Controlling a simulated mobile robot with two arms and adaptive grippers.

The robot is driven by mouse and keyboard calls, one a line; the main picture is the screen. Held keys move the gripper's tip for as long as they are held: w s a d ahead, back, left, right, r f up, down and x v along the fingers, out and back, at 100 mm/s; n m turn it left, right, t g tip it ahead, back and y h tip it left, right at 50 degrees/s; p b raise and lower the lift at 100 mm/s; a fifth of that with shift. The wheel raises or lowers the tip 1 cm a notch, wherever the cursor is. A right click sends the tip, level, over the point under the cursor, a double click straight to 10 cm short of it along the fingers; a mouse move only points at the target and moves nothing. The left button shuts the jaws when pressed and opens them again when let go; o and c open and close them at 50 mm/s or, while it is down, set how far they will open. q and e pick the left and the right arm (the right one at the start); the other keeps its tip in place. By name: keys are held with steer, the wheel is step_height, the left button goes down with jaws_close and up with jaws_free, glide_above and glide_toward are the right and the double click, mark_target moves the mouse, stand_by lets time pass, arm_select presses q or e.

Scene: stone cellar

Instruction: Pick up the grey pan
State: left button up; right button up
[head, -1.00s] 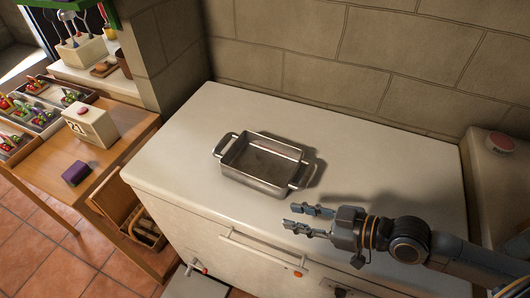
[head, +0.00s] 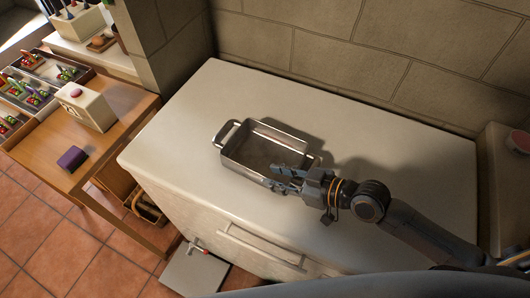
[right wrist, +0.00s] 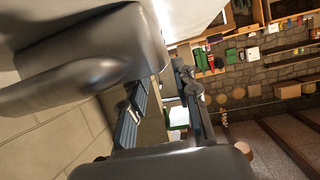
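The grey pan (head: 240,156), a rectangular metal roasting pan with a loop handle at each end, sits upright on the white worktop (head: 185,150) in the head view. My right gripper (head: 284,178) comes in from the right and is at the pan's near right corner, overlapping its rim in the picture. Its fingers look apart, with a gap also visible between them in the right wrist view (right wrist: 165,105). It hides that corner and part of the right handle. I cannot tell whether it touches the pan. My left gripper is not in view.
A stone wall (head: 330,55) runs behind the worktop. At left, a wooden table (head: 115,125) holds a purple block (head: 72,158), a cream box with a pink button (head: 92,107) and compartment trays. The worktop left of the pan is clear.

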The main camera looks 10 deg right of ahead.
mark_target(256, 174)
steer(key=shift+w+a+f, duration=0.1)
steer(key=shift+w+a, duration=0.15)
steer(key=shift+a, duration=0.15)
steer(key=shift+w+a+f+p, duration=0.15)
steer(key=shift+w+a+p, duration=0.2)
steer(key=shift+a+p, duration=0.3)
steer(key=x, duration=0.3)
steer(key=shift+a+f+p, duration=0.1)
steer(key=shift+a+p, duration=0.1)
steer(key=shift+p, duration=0.15)
steer(key=shift+w+a+f, duration=0.1)
steer(key=shift+a+f, duration=0.05)
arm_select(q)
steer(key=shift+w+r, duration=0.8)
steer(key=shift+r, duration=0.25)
arm_select(e)
jaws_close()
